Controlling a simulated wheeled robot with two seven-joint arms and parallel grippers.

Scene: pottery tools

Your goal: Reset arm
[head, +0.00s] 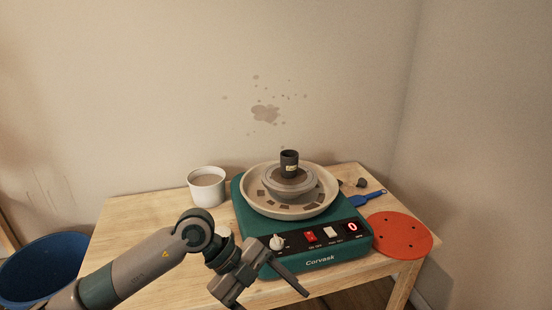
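My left arm comes in from the lower left. Its gripper (272,297) is over the front of the wooden table, just in front of the pottery wheel. One dark finger reaches right across the wheel's lower front edge. The other finger is mostly cut off by the bottom of the picture. The fingers look spread apart, with nothing seen between them. My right gripper is not in view. The green pottery wheel (318,262) has a round beige basin (327,199), and a small dark cylinder (289,160) stands upright at its centre.
A white cup (207,186) of brownish liquid stands left of the wheel. A red disc with holes (400,235) and a blue-handled tool (368,198) lie on the right. The wooden table (150,215) is bare at left. A blue bucket (45,270) stands at far left.

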